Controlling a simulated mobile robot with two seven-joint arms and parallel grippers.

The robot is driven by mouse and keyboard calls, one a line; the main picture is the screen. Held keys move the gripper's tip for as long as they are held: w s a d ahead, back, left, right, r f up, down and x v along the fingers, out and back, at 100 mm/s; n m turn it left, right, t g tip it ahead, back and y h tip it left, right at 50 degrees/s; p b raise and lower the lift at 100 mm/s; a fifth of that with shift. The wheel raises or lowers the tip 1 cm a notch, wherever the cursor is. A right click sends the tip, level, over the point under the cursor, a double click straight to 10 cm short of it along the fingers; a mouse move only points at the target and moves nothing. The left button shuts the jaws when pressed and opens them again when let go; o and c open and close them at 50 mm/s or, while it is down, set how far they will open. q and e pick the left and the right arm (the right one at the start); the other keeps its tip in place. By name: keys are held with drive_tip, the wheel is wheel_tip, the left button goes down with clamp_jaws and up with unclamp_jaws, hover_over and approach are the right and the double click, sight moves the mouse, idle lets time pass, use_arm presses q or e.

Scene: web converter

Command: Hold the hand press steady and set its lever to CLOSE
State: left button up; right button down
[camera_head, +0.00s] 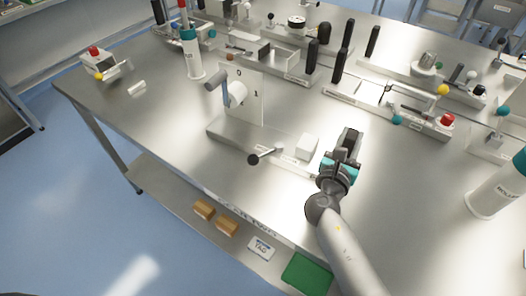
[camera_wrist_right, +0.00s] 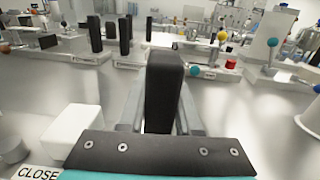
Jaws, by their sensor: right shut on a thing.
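The hand press appears to be the low metal fixture (camera_head: 230,134) at the table's front edge. It carries a white block (camera_head: 307,147) and a lever (camera_head: 267,155) with a black ball knob, which points left toward the front. The white block also shows in the right wrist view (camera_wrist_right: 72,128), near a CLOSE label (camera_wrist_right: 38,172). My right gripper (camera_head: 347,150) is at the fixture's right end, shut on a black upright grip (camera_wrist_right: 165,88). The grip's foot is hidden, so its attachment is unclear. The right gripper is apart from the lever. My left gripper is not in view.
Fixtures with black handles (camera_head: 339,66) fill the back.

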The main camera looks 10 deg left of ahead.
drive_tip(key=shift+w+r, duration=0.1)
drive_tip(key=shift+r, duration=0.1)
idle(0.3)
drive_tip(key=shift+f, duration=0.4)
drive_tip(key=shift+f, duration=0.1)
